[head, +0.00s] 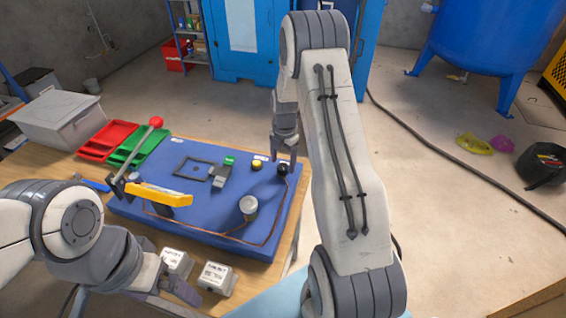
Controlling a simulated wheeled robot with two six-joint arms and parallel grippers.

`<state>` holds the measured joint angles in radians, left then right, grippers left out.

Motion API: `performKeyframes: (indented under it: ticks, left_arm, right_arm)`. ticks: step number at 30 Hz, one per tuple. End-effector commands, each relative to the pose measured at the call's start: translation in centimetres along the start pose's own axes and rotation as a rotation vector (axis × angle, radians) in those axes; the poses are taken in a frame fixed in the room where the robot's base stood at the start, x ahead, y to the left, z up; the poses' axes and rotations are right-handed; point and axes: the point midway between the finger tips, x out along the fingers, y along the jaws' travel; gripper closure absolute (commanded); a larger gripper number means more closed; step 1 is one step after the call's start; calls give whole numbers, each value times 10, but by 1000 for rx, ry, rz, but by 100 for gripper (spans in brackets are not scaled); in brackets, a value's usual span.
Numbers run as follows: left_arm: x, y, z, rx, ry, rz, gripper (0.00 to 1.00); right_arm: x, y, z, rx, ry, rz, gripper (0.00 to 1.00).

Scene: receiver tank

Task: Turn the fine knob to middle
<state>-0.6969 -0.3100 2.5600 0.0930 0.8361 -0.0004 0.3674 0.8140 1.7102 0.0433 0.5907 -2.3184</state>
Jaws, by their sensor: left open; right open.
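A blue panel (215,218) lies on the wooden table. Near its far right corner is a small round black knob (282,169), with a yellow knob (256,164) to its left. A larger silver round knob (248,205) stands nearer the front. The labels are too small to read, so I cannot tell which is the fine knob or its setting. My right gripper (284,153) is open, pointing down just above the black knob; I cannot tell whether it touches. My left gripper (187,294) is open and low at the front, beside two small white boxes, away from the knobs.
Red (108,140) and green (139,146) trays and a grey bin (58,118) stand at left. White boxes (214,279) sit in front of the panel.

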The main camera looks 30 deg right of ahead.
Motion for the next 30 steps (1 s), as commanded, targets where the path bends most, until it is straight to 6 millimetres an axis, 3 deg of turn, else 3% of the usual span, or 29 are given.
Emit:
performKeyframes:
  ticks: [6, 14, 20, 21, 30]
  left_arm:
    - [-4, 0, 0, 0, 0, 0, 0]
    - [-4, 0, 0, 0, 0, 0, 0]
    - [-4, 0, 0, 0, 0, 0, 0]
    - [-4, 0, 0, 0, 0, 0, 0]
    - [-2, 0, 0, 0, 0, 0, 0]
  right_arm:
    - [16, 0, 0, 0, 0, 0, 22]
    - [18, 0, 0, 0, -1, 1, 22]
    - [18, 0, 0, 0, -1, 1, 94]
    - [18, 0, 0, 0, -1, 1, 100]
    - [18, 0, 0, 36, -2, 1, 100]
